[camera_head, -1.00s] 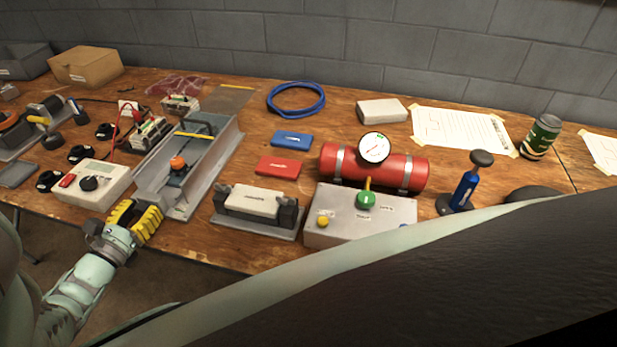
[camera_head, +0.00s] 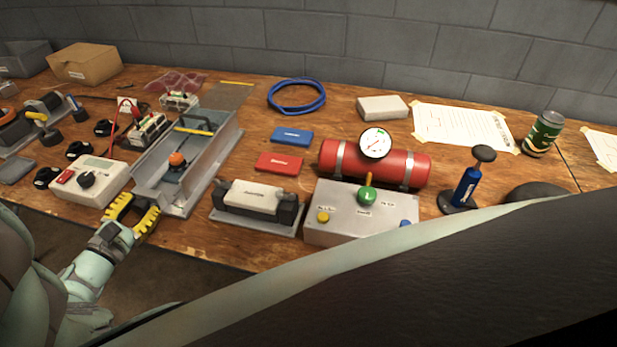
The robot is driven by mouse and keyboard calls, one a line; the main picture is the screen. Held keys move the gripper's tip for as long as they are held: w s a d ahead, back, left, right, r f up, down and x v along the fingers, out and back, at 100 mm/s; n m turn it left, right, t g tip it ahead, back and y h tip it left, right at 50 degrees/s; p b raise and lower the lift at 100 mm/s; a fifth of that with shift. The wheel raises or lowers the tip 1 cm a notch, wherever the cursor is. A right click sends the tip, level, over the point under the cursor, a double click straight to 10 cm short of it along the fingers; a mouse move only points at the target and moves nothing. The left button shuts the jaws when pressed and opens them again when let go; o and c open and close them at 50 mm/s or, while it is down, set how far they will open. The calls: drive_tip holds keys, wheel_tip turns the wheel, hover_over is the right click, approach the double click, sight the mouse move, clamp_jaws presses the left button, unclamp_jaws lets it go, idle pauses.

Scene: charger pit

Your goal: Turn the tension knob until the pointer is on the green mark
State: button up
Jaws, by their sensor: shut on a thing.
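A grey metal channel (camera_head: 222,146) lies lengthwise on the bench at left, with a small orange-topped part (camera_head: 177,159) on a blue piece inside and a yellow bar (camera_head: 193,132) across it. My gripper (camera_head: 138,206), with yellow ribbed fingers, is at the channel's near end. Its two fingers stand apart around something there, which I take to be the tension knob; the fingers mostly hide it. I cannot make out the pointer or a green mark on the channel at this size.
A white meter box (camera_head: 88,181) stands close left of my gripper. A grey clamp fixture (camera_head: 255,202), a control box (camera_head: 340,220) with a green knob, and a red cylinder (camera_head: 337,158) with a dial gauge are to the right. My own body covers the lower right.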

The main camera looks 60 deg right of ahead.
drive_tip(key=shift+s+d+m, duration=0.1)
drive_tip(key=shift+m, duration=0.6)
drive_tip(key=o, duration=1.2)
